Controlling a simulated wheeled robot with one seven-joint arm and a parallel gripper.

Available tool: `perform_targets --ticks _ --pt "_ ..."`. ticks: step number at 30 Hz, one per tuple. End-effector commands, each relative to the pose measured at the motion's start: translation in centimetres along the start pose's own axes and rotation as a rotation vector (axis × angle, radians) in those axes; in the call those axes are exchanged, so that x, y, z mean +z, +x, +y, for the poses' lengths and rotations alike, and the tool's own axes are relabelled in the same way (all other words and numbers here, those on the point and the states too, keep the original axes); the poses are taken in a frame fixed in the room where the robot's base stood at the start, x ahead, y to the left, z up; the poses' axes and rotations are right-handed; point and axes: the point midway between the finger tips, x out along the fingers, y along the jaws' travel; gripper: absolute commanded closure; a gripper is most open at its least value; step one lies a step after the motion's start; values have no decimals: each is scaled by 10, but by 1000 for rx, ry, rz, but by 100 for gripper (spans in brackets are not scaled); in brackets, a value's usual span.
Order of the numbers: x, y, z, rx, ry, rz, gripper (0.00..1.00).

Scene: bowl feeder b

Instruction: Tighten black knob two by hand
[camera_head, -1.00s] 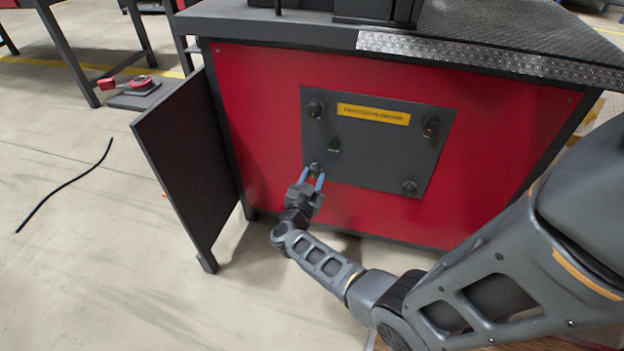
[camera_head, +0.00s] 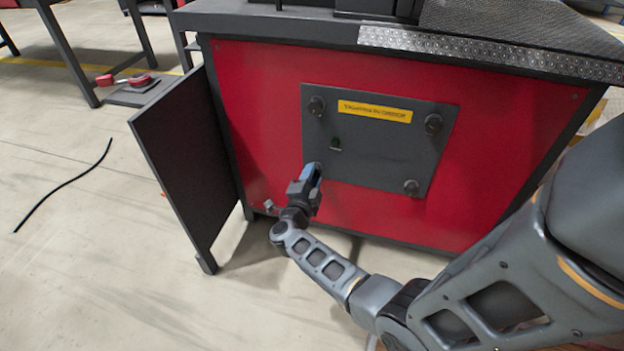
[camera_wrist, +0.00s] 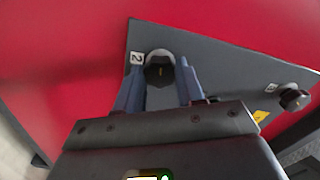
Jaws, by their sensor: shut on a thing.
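Black knob two (camera_wrist: 160,71) sits at a corner of the dark grey plate (camera_head: 375,150), beside a white label (camera_wrist: 136,58) marked 2 in the wrist view. My gripper (camera_wrist: 160,78) has its two blue-grey fingers on either side of the knob and is shut on it. In the head view my gripper (camera_head: 312,172) is at the plate's lower left corner, its fingers nearly edge-on, and hides most of this knob. How tight the knob is cannot be told.
Other black knobs sit at the plate's upper left (camera_head: 316,105), upper right (camera_head: 433,124) and lower right (camera_head: 411,187). A smaller knob (camera_head: 335,144) is inside the plate. An open dark door (camera_head: 185,160) stands left of the red cabinet front (camera_head: 255,110).

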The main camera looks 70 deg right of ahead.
Motion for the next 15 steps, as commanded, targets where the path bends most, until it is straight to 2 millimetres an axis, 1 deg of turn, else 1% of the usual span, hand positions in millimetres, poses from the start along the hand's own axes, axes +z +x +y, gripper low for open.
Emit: perform_targets --ticks 9,15 --pt "0 -1 2 0 287 -1 92" --pt "0 -1 2 1 430 -1 92"
